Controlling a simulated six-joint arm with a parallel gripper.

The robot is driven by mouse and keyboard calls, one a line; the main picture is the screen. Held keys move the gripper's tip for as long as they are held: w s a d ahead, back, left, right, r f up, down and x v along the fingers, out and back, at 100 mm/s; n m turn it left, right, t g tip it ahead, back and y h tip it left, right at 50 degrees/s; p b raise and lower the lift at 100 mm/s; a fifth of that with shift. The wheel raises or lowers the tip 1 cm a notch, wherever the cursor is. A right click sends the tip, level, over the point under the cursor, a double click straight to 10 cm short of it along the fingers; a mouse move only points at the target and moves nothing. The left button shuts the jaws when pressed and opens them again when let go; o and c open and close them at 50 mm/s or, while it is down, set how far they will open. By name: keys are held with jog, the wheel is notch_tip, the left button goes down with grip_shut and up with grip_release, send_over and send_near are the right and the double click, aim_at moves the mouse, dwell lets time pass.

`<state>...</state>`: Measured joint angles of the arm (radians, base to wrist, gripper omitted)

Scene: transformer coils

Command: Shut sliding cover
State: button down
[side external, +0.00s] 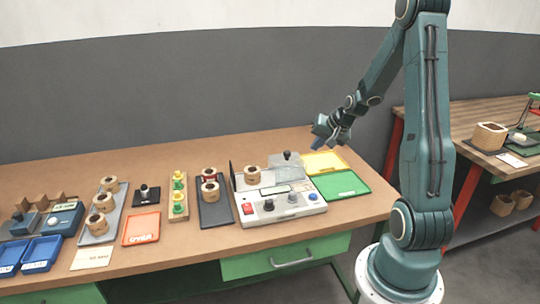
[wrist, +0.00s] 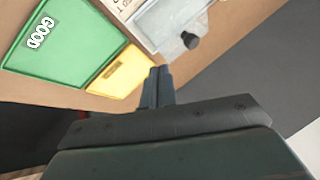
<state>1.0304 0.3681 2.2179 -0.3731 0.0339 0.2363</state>
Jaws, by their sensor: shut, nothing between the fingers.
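The sliding cover (side external: 290,172) is a clear plate with a black knob (side external: 287,155), at the back right of the white tester (side external: 262,206). A wooden coil (side external: 252,175) sits uncovered on the tester's left, beside an upright dark plate (side external: 233,178). In the wrist view the cover (wrist: 172,22) and its knob (wrist: 190,40) show at the top, beyond my fingertips. My gripper (side external: 317,145) is shut and empty, above the table to the right of the knob and apart from it. It also shows in the wrist view (wrist: 158,72).
A yellow tray (side external: 324,162) and a green tray (side external: 340,184) lie right of the tester, below my gripper; the green one (wrist: 52,40) reads GOOD in the wrist view. Left of the tester are a dark tray with coils (side external: 214,214), a plug rack (side external: 178,196) and a red tray (side external: 141,229).

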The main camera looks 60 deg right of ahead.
aim_at(290, 158)
jog(key=x, duration=0.5)
jog(key=shift+w+a, duration=0.15)
jog(key=shift+w, duration=0.35)
jog(key=shift+w+a, duration=0.2)
jog(key=shift+w, duration=0.25)
jog(key=shift+w+a, duration=0.3)
jog(key=shift+w, duration=0.6)
jog(key=w+a, duration=0.9)
jog(key=a, duration=0.1)
jog(key=shift+w, duration=0.4)
jog(key=shift+s+f, duration=0.1)
